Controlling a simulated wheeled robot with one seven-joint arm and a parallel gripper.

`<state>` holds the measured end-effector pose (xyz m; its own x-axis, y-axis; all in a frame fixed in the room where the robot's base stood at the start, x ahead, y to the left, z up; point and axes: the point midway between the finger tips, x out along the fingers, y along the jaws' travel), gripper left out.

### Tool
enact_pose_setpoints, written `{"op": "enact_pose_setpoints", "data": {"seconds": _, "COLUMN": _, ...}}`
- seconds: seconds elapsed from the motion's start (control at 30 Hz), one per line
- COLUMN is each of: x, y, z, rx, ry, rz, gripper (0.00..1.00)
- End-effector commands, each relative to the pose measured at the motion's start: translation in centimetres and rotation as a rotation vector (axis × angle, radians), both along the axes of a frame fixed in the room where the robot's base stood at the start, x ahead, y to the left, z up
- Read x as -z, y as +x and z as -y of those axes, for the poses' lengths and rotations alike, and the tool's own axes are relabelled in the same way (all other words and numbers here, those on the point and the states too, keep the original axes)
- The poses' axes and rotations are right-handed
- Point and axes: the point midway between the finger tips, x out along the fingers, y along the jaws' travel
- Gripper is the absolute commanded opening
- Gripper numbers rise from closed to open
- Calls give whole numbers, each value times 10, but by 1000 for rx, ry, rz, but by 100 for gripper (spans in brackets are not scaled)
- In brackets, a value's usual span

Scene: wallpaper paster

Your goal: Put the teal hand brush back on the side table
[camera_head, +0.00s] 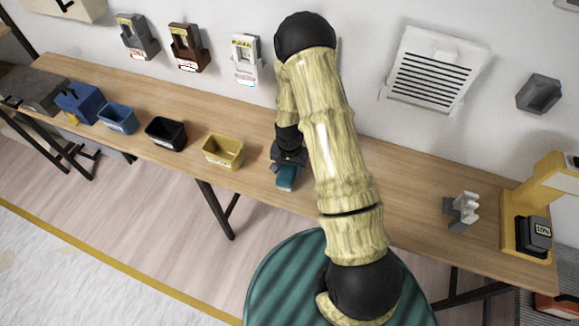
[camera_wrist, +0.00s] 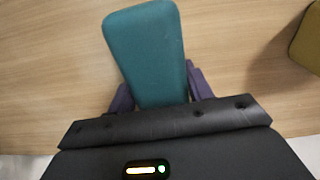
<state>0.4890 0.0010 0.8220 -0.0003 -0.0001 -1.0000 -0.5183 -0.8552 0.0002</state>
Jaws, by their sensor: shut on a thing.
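The teal hand brush (camera_head: 286,178) is between the fingers of my gripper (camera_head: 288,163), at the front edge of the long wooden side table (camera_head: 390,188). In the wrist view the brush (camera_wrist: 146,48) shows as a teal block with rounded corners. My gripper (camera_wrist: 158,92) is shut on its near end, with a dark purple finger on each side. Wood grain of the table (camera_wrist: 50,60) lies behind the brush. I cannot tell whether the brush touches the table top. Its underside is hidden.
A yellow bin (camera_head: 223,151) stands just left of my gripper, with a black bin (camera_head: 166,132) and blue bin (camera_head: 118,118) beyond. A grey-white holder (camera_head: 462,210) and yellow machine (camera_head: 540,205) are at the right. The table between is partly hidden by my arm.

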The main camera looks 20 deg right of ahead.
Motion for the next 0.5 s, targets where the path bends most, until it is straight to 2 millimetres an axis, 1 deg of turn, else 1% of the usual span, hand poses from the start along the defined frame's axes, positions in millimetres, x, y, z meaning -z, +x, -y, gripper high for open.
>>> {"op": "enact_pose_setpoints", "data": {"seconds": 0.17, "x": 6, "y": 0, "z": 0, "rx": 0, "ry": 0, "rz": 0, "gripper": 27}}
{"op": "enact_pose_setpoints", "data": {"seconds": 0.2, "x": 5, "y": 0, "z": 0, "rx": -1, "ry": 0, "rz": 0, "gripper": 55}}
{"op": "enact_pose_setpoints", "data": {"seconds": 0.3, "x": 5, "y": 0, "z": -1, "rx": -2, "ry": 0, "rz": 0, "gripper": 73}}
{"op": "enact_pose_setpoints", "data": {"seconds": 0.5, "x": 5, "y": 0, "z": 0, "rx": -2, "ry": 0, "rz": 0, "gripper": 73}}
